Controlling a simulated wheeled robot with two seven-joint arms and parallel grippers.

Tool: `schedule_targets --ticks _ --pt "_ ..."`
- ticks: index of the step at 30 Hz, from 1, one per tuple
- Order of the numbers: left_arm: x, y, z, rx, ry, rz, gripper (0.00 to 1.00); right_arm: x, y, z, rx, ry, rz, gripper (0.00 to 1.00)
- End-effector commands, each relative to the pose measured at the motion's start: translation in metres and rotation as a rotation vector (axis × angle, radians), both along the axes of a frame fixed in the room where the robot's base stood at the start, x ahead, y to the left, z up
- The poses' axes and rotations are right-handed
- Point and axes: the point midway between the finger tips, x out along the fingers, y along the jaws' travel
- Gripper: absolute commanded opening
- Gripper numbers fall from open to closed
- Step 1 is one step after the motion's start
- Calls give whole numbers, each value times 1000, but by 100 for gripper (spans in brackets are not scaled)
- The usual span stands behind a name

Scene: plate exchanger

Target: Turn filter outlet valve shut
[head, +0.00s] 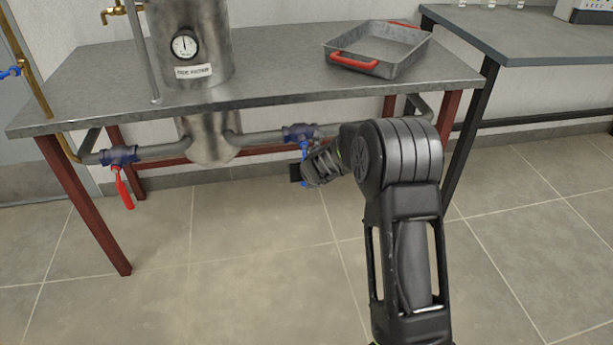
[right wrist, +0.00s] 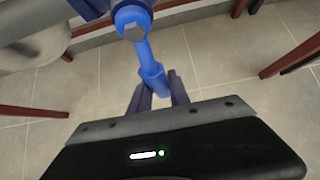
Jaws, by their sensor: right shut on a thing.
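A valve body (head: 300,132) with a blue lever (head: 305,149) sits on the horizontal pipe under the table, right of the metal filter vessel (head: 206,140). The lever hangs down, across the pipe. My right gripper (head: 303,174) is shut on the lower part of this lever. In the right wrist view the blue lever (right wrist: 148,62) runs down between the dark fingers (right wrist: 158,92). The arm hides part of the pipe beyond. A second valve (head: 119,155) with a red lever (head: 123,188) is left of the vessel; its lever also hangs down. My left gripper is not in view.
The grey tabletop (head: 280,78) is above the valves, on dark red legs. A metal tray (head: 378,50) with red handles stands on it, right of the vessel's gauge (head: 185,45). A second table (head: 530,40) is at the right. The tiled floor in front is clear.

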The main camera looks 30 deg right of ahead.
Motion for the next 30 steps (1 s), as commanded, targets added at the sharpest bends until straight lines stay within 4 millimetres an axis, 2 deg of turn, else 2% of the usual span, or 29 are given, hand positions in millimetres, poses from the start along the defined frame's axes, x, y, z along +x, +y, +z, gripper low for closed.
schedule_targets --ticks 6,7,15,23,30 --pt "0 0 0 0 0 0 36 1 4 -1 9 0 3 0" --pt "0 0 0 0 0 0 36 1 4 -1 9 0 3 23" --pt "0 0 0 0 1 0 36 0 2 0 5 0 1 45" --pt "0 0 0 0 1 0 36 0 1 1 2 0 1 45" --pt "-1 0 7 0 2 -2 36 -14 7 18 4 -1 1 45"
